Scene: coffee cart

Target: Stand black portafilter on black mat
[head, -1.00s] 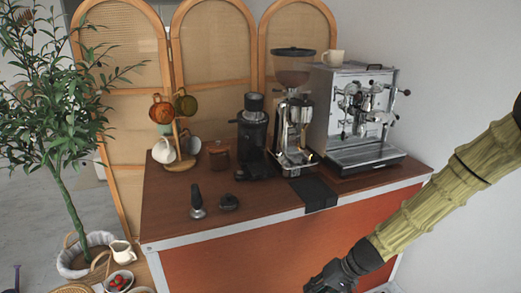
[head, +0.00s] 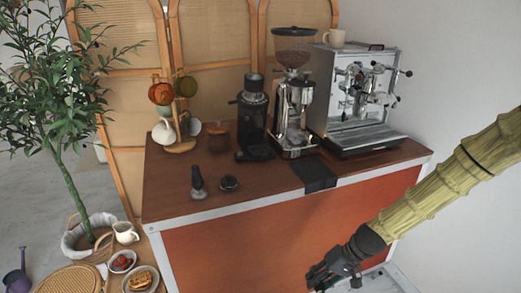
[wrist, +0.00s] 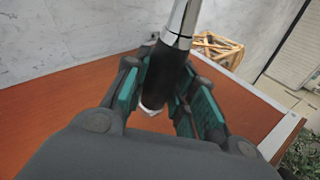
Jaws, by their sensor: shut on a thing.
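My gripper (head: 325,278) is low in front of the cart's orange front panel, below and apart from the black mat. In the wrist view my gripper (wrist: 165,100) is shut on a black handle with a chrome neck, which I take to be the black portafilter (wrist: 168,72). The neck runs out of the top of the picture, so its head is hidden. In the head view the portafilter cannot be made out. The black mat (head: 315,173) lies at the cart top's front edge and folds down over it. It looks bare.
The espresso machine (head: 355,100) and grinder (head: 293,95) stand behind the mat. A second grinder (head: 253,115), tamper (head: 198,183) and dark round piece (head: 229,183) are to the left. A mug tree (head: 180,146) stands farther left. The wrist view shows a wooden crate (wrist: 218,48).

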